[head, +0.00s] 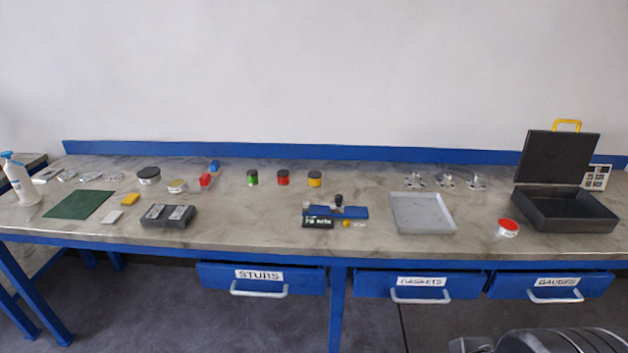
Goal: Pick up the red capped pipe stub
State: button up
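A small red and dark cylinder (283,178), which looks like the red capped pipe stub, stands upright on the bench toward the back, near the middle. A similar green and dark cylinder (252,178) stands to its left and a yellow and dark one (315,178) to its right, with gaps between them. My gripper is not in view; only a dark grey part, probably of my own body, shows at the bottom right.
A blue fixture (350,212) lies in front, right of the red cylinder, with a grey tray (422,230) beyond it. A red-lidded white tub (508,228) stands near an open black case (565,222). A blue ledge (350,151) runs behind. Bench space before the red cylinder is clear.

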aim_at(283, 175)
jog(key=i+u, duration=0.3)
jog(key=i, duration=0.15)
jog(key=i+u, duration=0.25)
jog(key=i, duration=0.25)
jog(key=i+l+u, duration=0.15)
jog(key=i+u, duration=0.15)
jog(key=i, duration=0.15)
jog(key=i+l+u, duration=0.3)
jog(key=i, duration=0.15)
